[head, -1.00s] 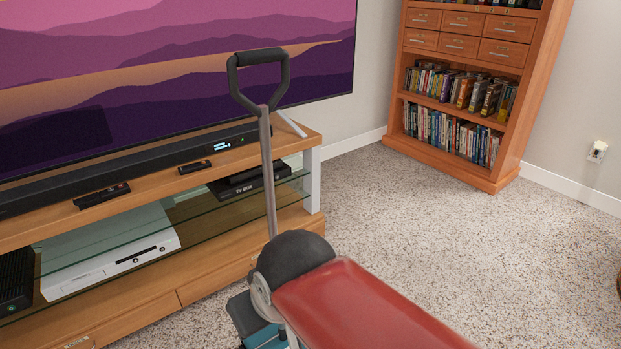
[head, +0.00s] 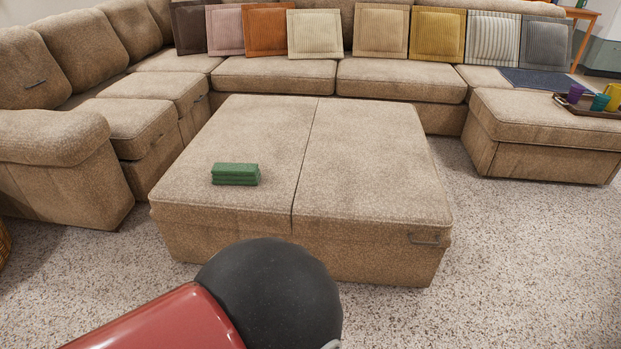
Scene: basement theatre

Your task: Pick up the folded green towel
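The folded green towel (head: 235,174) lies flat on the left half of the large beige ottoman (head: 365,180), towards its front left. It is a small, thick rectangle, and nothing covers it. My gripper is out of the frame. Only a red link and a dark rounded joint of my arm show at the bottom of the head view, in front of the ottoman and apart from the towel.
A beige sectional sofa (head: 275,80) with several cushions wraps around the back and left. A smaller ottoman (head: 535,140) at the right holds a tray (head: 590,108) with cups. Speckled carpet (head: 510,260) is free at the front right.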

